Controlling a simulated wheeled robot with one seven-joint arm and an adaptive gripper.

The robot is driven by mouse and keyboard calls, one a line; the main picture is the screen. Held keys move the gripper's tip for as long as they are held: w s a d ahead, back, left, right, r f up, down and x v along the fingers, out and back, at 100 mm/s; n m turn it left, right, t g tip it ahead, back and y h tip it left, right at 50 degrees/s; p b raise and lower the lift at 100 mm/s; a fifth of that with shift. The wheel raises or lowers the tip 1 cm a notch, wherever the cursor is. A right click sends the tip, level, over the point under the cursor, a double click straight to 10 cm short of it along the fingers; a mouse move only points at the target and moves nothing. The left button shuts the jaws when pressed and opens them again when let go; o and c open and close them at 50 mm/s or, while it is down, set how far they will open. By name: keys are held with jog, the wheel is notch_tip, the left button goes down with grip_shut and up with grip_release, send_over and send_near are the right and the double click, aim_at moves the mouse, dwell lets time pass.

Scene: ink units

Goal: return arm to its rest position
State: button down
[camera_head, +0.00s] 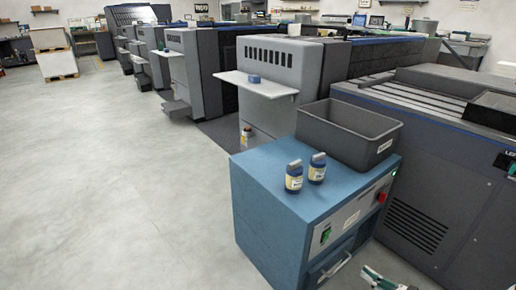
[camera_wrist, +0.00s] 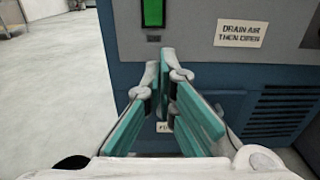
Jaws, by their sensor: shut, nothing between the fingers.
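My gripper (camera_wrist: 164,88) is shut and empty in the wrist view, its teal-padded fingers together and pointing at the front of the blue cabinet. In the head view my gripper (camera_head: 388,281) shows at the bottom edge, low in front of that cabinet and to its right. The rest of my arm is out of the frame.
The cabinet front has a green switch (camera_wrist: 152,13), a "DRAIN AIR THEN OPEN" label (camera_wrist: 241,33) and a handle (camera_head: 332,268). A large grey machine (camera_head: 430,190) stands close on the right. The floor at left is clear.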

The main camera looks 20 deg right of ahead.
jog(key=w+a+r+n+g+y, duration=0.25)
jog(key=a+r+n+g, duration=0.2)
jog(key=r, duration=0.35)
jog(key=w+a+r+n+g+y, duration=0.2)
jog(key=a+r+n+g+y, duration=0.15)
jog(key=r+n, duration=0.35)
jog(key=s+a+r+n+g, duration=0.3)
jog(key=a+r+n+g, duration=0.5)
jog(key=a+r, duration=0.5)
jog(key=s+a+r+n+g+h, duration=0.3)
jog(key=s+a+r+n+h, duration=0.35)
jog(key=s+r, duration=0.35)
jog(key=s+r+n+t+h, duration=0.25)
jog(key=s+n+h, duration=0.3)
jog(key=s, duration=0.65)
notch_tip(320, 180, up, 30)
jog(key=d+t+p, duration=0.1)
jog(key=t+p, duration=0.3)
jog(key=p, duration=2.4)
jog(key=shift+w+r, duration=0.2)
jog(key=shift+n, duration=0.25)
